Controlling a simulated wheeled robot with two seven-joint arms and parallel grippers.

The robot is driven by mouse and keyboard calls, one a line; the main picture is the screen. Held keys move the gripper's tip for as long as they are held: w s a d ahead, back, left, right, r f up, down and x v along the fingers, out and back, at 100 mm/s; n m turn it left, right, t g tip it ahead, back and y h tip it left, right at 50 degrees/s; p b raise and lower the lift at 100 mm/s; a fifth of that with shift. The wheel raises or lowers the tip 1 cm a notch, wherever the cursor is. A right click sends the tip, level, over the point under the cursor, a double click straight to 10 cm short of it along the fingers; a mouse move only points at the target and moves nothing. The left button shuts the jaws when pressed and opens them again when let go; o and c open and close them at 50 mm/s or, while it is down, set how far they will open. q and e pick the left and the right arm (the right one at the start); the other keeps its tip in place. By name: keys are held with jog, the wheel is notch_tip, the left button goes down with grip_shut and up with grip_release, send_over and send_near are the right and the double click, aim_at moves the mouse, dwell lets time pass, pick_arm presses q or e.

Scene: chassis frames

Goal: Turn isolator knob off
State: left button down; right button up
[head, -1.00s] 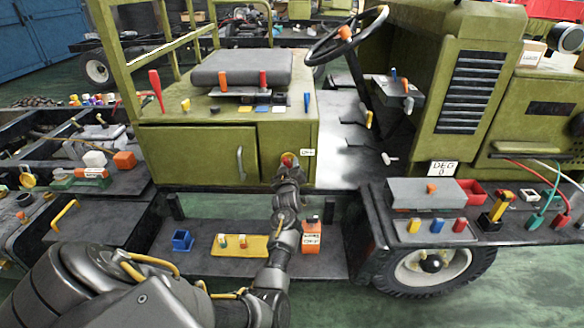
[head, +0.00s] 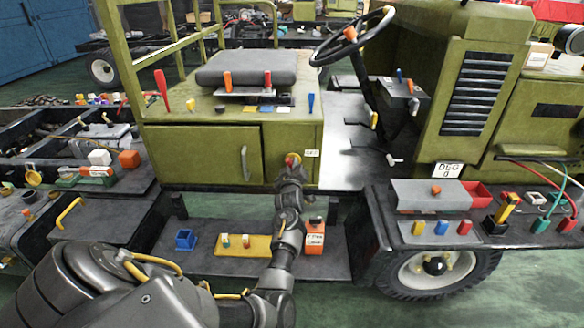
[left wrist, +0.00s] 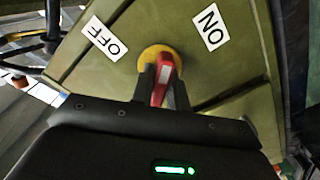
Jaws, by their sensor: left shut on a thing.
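The isolator knob is a red handle on a round yellow base (left wrist: 158,58), set on the green cabinet panel. In the left wrist view the red handle (left wrist: 162,84) lies between the dark fingers of my left gripper (left wrist: 163,82), which are shut on it. The handle is near upright in that view, between an OFF label (left wrist: 105,38) at upper left and an ON label (left wrist: 210,27) at upper right. In the head view the knob (head: 290,159) shows as a small red spot above my left gripper (head: 291,168), which hides most of it. My right gripper is not in view.
The seat base (head: 205,152) with a door handle stands left of the knob. Below is a dark shelf with a blue box (head: 185,239), a yellow plate (head: 258,246) and an orange box (head: 315,238). A front wheel (head: 436,268) stands at right.

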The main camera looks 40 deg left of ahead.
pick_arm(q)
jog(key=n, duration=0.2)
jog(key=shift+d+f+n+b, duration=0.1)
jog(key=shift+f+n+b, duration=0.05)
jog(key=shift+n+b, duration=0.2)
jog(key=n+b, duration=0.1)
jog(key=n, duration=0.3)
jog(key=shift+n, duration=0.85)
jog(key=shift+n+b, duration=0.5)
jog(key=shift+n, duration=0.4)
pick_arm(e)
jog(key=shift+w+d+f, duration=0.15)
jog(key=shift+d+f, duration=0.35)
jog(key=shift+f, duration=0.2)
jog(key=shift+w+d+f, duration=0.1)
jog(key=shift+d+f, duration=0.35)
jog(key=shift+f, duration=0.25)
pick_arm(q)
jog(key=shift+w, duration=0.1)
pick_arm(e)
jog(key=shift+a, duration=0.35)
pick_arm(q)
jog(key=c, duration=1.4)
grip_release()
